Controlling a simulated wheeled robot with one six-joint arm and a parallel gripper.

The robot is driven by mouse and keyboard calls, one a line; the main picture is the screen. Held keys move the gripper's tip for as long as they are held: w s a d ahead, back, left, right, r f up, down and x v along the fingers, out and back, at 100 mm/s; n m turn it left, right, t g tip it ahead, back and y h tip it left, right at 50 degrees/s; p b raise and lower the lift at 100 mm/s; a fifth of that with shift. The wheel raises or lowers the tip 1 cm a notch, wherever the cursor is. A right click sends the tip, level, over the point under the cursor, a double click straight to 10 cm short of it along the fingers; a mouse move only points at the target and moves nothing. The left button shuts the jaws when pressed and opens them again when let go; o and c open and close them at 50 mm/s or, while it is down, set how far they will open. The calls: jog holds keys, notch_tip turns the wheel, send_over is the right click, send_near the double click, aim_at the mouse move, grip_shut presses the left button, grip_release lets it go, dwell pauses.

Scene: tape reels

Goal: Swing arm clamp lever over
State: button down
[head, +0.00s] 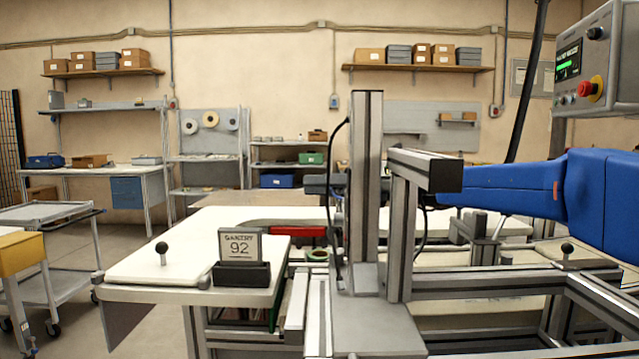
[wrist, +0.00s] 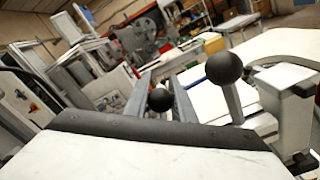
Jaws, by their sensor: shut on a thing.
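In the wrist view, the two grey fingers of my gripper (wrist: 161,86) reach forward on either side of a black ball knob (wrist: 159,100). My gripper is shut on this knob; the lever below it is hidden. A second black ball knob (wrist: 224,68) on a grey rod stands apart, to the right of the fingers. In the head view, my blue arm reaches in from the right, and its end is hidden behind the grey gantry post. Black ball knobs show there on the left table (head: 162,247) and at the right (head: 567,248); I cannot tell which one matches the held knob.
A grey upright post (head: 365,190) and metal frame rails stand in front of my arm. A sign reading "GANTRY 92" (head: 240,245) stands on the white left table (head: 150,293). A control box with a red button (head: 590,88) hangs at upper right.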

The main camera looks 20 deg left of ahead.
jog(key=shift+w+f, duration=0.25)
jog(key=shift+f, duration=0.1)
dwell(0.3)
jog(key=c, duration=1.5)
grip_release()
jog(key=shift+f, duration=0.1)
